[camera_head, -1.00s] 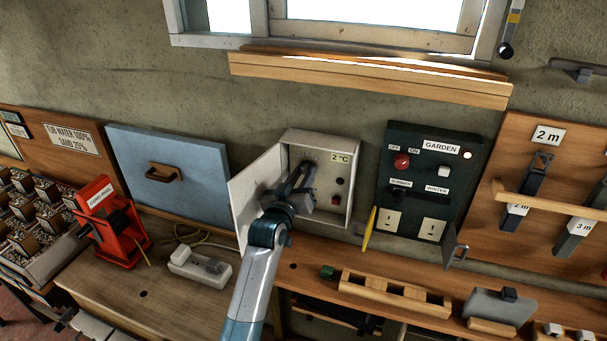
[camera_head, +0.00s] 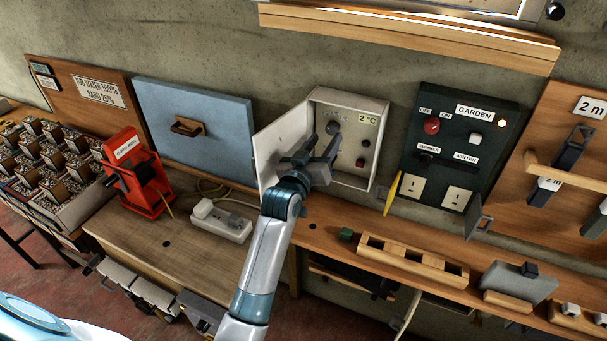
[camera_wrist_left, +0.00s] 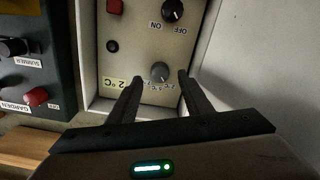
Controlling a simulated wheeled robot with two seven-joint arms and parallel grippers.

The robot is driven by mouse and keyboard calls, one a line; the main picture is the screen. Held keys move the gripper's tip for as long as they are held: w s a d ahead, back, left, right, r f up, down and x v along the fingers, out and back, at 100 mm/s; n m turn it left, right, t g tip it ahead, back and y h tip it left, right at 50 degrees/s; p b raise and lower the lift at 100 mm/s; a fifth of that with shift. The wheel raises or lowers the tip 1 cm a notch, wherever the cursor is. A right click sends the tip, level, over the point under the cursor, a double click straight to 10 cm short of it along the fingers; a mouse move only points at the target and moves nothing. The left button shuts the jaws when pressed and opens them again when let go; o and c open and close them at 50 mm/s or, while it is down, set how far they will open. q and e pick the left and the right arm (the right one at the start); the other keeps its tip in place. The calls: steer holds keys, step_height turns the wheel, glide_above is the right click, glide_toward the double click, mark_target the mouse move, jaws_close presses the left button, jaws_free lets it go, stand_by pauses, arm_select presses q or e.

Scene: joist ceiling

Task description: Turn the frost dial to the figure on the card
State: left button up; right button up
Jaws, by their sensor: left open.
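The frost dial (camera_head: 333,128) is a grey round knob in the upper left of an open pale wall box (camera_head: 384,110). In the left wrist view the dial (camera_wrist_left: 159,72) shows upside down with a pale pointer line; its scale figures are too small to read. The card (camera_head: 367,118) beside it reads 2 °C, also in the wrist view (camera_wrist_left: 122,83). My left gripper (camera_head: 319,148) is open in front of the box, just below the dial. In the wrist view its fingers (camera_wrist_left: 159,79) point toward either side of the dial; contact is not visible. My right gripper is out of view.
The box door (camera_head: 278,152) stands open at the left. The box also holds a red button (camera_head: 360,162) and an OFF/ON knob (camera_wrist_left: 172,10). The dark garden panel (camera_head: 463,105) is close on the right. A white power strip (camera_head: 221,221) lies on the bench below.

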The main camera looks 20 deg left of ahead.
arm_select(q)
steer(key=s+b, duration=0.3)
steer(key=s, duration=1)
steer(key=shift+s+a, duration=0.2)
steer(key=shift+a, duration=0.05)
